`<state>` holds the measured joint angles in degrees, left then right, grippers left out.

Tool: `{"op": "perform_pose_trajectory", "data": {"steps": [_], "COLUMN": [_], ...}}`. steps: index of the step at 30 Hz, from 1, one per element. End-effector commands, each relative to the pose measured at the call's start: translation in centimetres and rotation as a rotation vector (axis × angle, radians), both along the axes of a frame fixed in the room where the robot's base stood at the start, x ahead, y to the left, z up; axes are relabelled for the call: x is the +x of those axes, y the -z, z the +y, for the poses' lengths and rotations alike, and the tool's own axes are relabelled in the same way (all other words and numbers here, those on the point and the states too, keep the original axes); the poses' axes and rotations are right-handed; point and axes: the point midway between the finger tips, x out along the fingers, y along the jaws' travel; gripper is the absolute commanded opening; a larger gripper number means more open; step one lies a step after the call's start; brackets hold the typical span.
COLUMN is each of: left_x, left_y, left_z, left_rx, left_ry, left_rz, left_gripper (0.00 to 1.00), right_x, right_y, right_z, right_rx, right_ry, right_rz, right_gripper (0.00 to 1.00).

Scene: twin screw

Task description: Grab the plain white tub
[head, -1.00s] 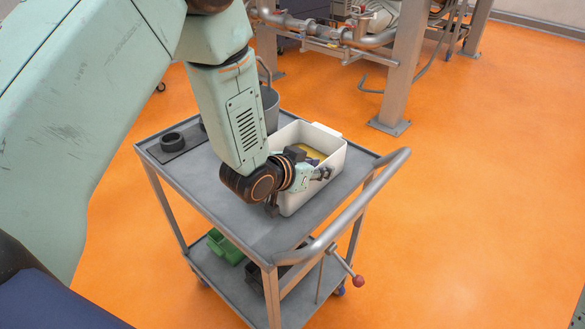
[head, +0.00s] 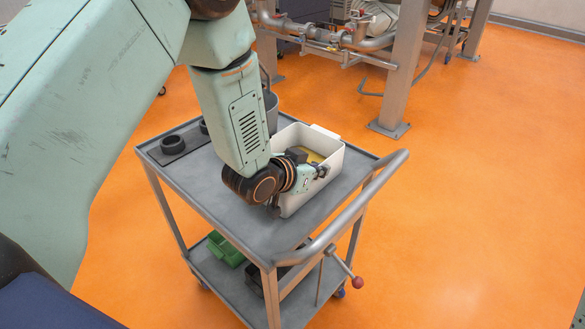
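The plain white tub (head: 300,204) stands on the top shelf of a grey cart, its open top showing something yellow inside. My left arm comes in from the left, and its wrist is in front of the tub's near left side. My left gripper (head: 318,174) is at the tub, over its near part, and overlaps the rim in the picture. The fingers are small and partly hidden by the wrist, so I cannot tell whether they are open or touching the wall. My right gripper is not in view.
The cart's top shelf (head: 225,205) also holds a black ring (head: 172,144) at the left and a grey bucket (head: 271,112) behind my arm. A tubular handle (head: 345,213) runs along the cart's right side. A green bin (head: 226,250) sits below. Orange floor is clear at right.

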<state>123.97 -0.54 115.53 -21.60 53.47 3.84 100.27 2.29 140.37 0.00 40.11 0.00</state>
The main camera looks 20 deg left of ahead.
Motion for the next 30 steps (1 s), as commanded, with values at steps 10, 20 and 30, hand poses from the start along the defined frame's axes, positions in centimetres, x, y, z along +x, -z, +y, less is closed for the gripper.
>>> {"op": "perform_pose_trajectory", "data": {"steps": [10, 20, 30], "left_x": [0.1, 0.3, -0.2], "left_y": [-0.2, -0.9, -4.0], "left_z": [0.0, 0.0, 0.2], "left_rx": [-0.002, -0.001, -0.001], "left_ry": [-0.001, 0.001, -0.001], "left_rz": [-0.006, -0.012, -0.008], "left_gripper": [0.00, 0.00, 0.00], "right_x": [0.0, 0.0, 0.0], "right_y": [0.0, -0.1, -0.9], "right_z": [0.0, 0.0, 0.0], "right_rx": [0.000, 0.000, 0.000], "right_ry": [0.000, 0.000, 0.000], "right_rz": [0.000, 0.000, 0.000], "right_gripper": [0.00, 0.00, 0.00]}}
